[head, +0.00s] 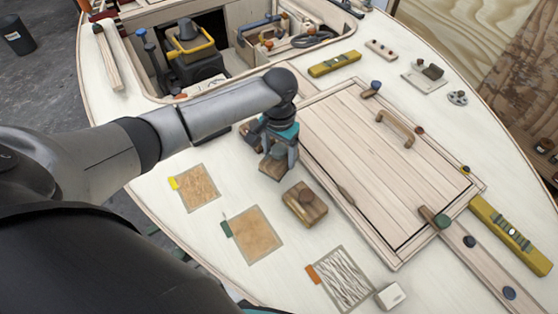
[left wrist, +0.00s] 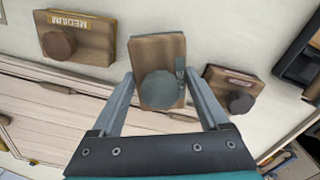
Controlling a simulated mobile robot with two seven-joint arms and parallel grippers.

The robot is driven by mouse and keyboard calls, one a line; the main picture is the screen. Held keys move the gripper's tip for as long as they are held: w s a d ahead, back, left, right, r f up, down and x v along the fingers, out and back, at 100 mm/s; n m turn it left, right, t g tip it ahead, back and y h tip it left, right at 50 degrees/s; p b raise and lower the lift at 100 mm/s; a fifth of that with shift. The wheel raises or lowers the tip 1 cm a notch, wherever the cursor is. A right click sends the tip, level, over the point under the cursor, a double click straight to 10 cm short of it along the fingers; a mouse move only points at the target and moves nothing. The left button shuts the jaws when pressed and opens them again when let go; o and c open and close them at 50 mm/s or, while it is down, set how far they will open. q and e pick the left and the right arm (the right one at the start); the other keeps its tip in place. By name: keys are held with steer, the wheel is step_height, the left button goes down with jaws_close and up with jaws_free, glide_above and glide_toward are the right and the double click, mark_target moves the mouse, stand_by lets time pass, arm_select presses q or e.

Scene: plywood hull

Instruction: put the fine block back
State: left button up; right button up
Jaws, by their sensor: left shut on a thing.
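My left gripper (head: 279,168) points down at the deck beside the hatch and is shut on a wooden block with a round grey knob (left wrist: 160,92). In the left wrist view the gripper's fingers (left wrist: 160,82) lie along both sides of this block. A third block with a dark knob and reddish label (left wrist: 233,88) is on the other side. My right gripper is not in view.
Three patches lie on the pale deck: yellow-tagged (head: 200,188), green-tagged (head: 254,236) and orange-tagged (head: 345,280). A small white block (head: 390,296) is beside the last. The raised hatch (head: 370,160) borders the blocks. An open well with tools (head: 200,55) lies behind.

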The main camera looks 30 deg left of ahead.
mark_target(279, 161)
arm_select(q)
step_height(279, 161, down, 3)
steer(key=shift+f+b, duration=0.1)
steer(key=shift+b, duration=0.25)
steer(key=o, duration=1.5)
steer(key=shift+f, duration=0.1)
step_height(279, 161, up, 12)
steer(key=p, duration=0.3)
steer(key=shift+r, duration=0.2)
